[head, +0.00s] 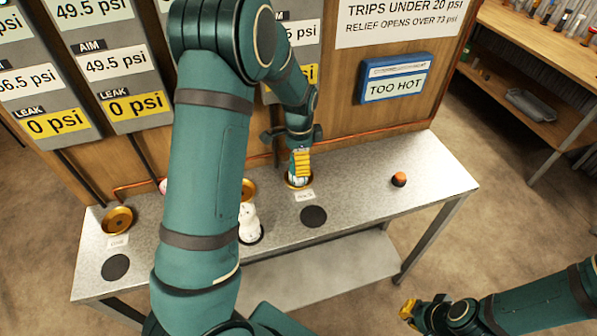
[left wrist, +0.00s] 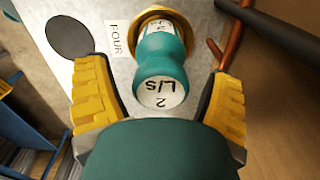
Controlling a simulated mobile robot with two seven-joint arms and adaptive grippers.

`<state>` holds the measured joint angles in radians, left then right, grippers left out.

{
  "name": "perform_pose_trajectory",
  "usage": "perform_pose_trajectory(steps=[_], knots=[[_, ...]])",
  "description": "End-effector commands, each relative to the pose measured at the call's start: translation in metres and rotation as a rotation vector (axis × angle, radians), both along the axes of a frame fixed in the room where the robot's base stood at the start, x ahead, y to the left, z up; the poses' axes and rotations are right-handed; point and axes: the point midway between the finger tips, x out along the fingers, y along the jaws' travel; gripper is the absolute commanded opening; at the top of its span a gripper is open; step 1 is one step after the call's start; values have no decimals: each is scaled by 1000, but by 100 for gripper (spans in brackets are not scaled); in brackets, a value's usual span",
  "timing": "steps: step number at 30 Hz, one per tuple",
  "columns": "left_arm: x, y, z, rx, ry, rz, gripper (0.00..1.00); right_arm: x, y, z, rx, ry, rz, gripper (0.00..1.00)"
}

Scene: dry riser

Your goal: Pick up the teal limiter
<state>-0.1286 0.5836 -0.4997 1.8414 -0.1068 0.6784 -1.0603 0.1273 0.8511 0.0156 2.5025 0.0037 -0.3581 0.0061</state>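The teal limiter (left wrist: 162,62) has white bands and a white end marked "2 L/S". In the left wrist view it stands in a brass cup (left wrist: 207,48) beside a "FOUR" label. My left gripper (left wrist: 160,105) has its yellow fingers spread, one on each side of the limiter's near end, with visible gaps. In the head view my left gripper (head: 301,163) points down over that cup and mostly hides the limiter. My right gripper (head: 408,311) is at the lower right, away from the bench; its finger opening is unclear.
A white limiter (head: 249,222) stands on the bench (head: 360,205), partly behind my left arm. An orange-and-black knob (head: 399,179) sits to the right. Another brass cup (head: 118,220) is at the left. Black discs (head: 313,216) mark the front. Copper pipe (head: 365,149) runs along the back.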

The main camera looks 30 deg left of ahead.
Motion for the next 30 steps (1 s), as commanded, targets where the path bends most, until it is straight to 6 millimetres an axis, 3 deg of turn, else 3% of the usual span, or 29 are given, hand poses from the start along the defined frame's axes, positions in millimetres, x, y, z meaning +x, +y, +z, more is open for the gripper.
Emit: perform_pose_trajectory(steps=[1, 6, 22, 30], knots=[[0, 0, 0, 0, 0, 0, 62, 0, 0, 0, 0, 0, 0, 0], [0, 0, 0, 0, 0, 0, 3, 0, 0, 0, 0, 0, 0, 0], [-1, -1, 5, 0, -1, -1, 1, 0, 0, 1, 0, -1, 0, 0], [-2, -3, 36, 0, -5, -2, 0, 2, 0, 8, -1, -5, -4, 0]])
